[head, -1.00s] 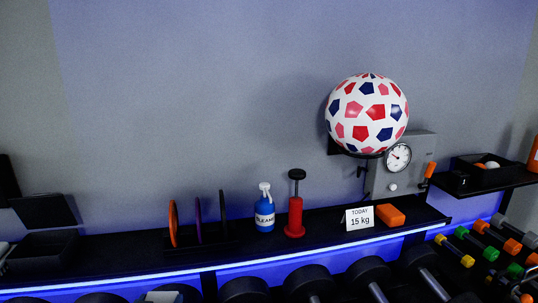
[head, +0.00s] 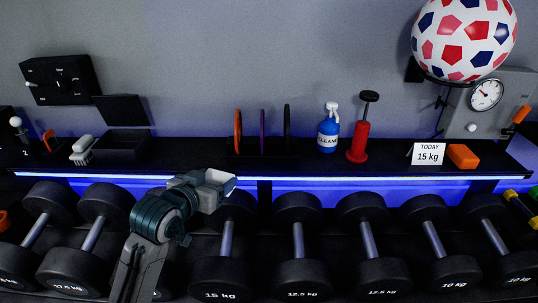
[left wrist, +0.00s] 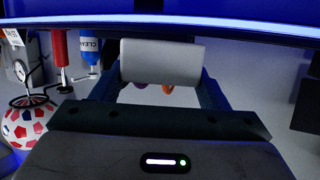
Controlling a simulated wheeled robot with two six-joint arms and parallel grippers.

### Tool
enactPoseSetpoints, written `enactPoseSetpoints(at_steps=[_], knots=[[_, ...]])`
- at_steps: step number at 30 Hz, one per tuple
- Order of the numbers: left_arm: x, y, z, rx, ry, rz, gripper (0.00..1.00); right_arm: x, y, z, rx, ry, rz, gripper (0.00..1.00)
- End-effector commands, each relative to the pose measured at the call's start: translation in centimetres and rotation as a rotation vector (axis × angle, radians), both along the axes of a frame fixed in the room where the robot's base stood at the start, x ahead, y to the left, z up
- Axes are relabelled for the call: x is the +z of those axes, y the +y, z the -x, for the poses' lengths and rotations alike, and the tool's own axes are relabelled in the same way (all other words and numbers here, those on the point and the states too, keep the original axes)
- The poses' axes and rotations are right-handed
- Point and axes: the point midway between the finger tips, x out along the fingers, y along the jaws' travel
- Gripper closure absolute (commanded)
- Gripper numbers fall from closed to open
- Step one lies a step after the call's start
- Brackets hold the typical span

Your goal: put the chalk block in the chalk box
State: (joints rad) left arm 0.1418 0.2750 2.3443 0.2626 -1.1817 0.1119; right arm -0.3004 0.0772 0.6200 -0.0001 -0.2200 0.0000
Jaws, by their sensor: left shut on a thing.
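My left gripper (head: 212,188) is in front of the shelf, above the dumbbells, and shut on a pale grey-white block, the chalk block (left wrist: 162,62). In the left wrist view the block lies crosswise between the two fingers. A black open box (head: 122,143) with a raised lid (head: 122,109) stands on the shelf, up and left of the gripper; it looks like the chalk box. Its inside is dark and I cannot tell what is in it. The gripper and block are apart from it. My right gripper is not in view.
On the shelf (head: 205,150), a white brush (head: 82,150) lies left of the box. Upright discs (head: 238,132), a blue cleaner bottle (head: 328,130), a red pump (head: 358,135), a sign (head: 428,153) and an orange block (head: 462,155) stand to the right. Dumbbells (head: 297,215) fill the rack below.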

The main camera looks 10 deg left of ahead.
Motion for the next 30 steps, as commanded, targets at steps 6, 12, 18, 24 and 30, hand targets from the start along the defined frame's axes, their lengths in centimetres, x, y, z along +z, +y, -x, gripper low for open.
enactPoseSetpoints(at_steps=[6, 12, 18, 24, 30], knots=[[2.2, 1.8, 0.5, -0.033, -0.002, -0.006, 0.55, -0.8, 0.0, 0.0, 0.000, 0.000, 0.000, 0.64], [3.1, 2.4, 0.7, -0.043, -0.001, 0.000, 0.55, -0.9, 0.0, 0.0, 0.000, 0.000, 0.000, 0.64], [3.2, 4.0, -2.2, -0.041, 0.003, 0.002, 0.55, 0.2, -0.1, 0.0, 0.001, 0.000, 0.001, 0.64], [2.8, 6.5, -7.0, -0.042, 0.003, 0.004, 0.55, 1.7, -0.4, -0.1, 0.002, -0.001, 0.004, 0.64], [2.3, 8.7, -11.4, -0.042, 0.001, 0.004, 0.55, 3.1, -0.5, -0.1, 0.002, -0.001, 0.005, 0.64]])
